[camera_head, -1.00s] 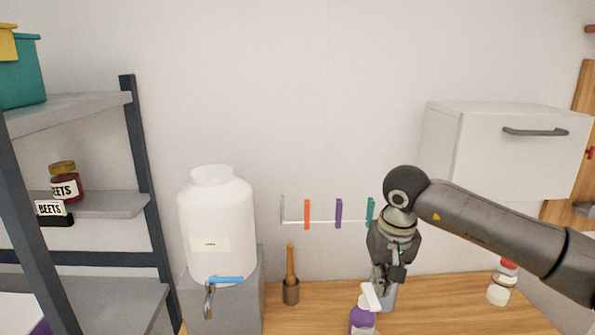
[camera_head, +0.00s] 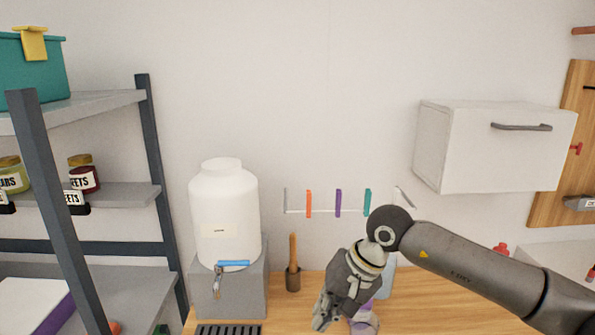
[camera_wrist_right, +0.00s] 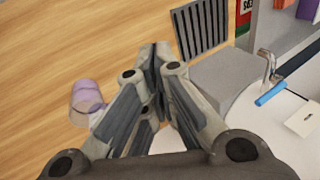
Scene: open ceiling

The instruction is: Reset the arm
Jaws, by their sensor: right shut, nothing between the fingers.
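My right gripper (camera_head: 322,318) hangs over the wooden counter (camera_head: 420,305) in the head view, pointing down and to the left. Its arm comes in from the right. In the right wrist view the fingers of this gripper (camera_wrist_right: 160,52) are together with nothing between them. A purple, partly see-through object (camera_wrist_right: 88,97) lies to the left of the fingers there, apart from them. In the head view the gripper partly hides a purple-and-white bottle (camera_head: 366,322). My left gripper is not in view.
A white dispenser (camera_head: 224,205) with a blue-handled tap (camera_head: 233,264) stands on a grey block. A dark drip grate (camera_head: 229,329) lies before it. A wooden-handled tool stands in a small cup (camera_head: 293,281). A white wall cabinet (camera_head: 495,150) hangs right; a shelf rack (camera_head: 115,195) stands left.

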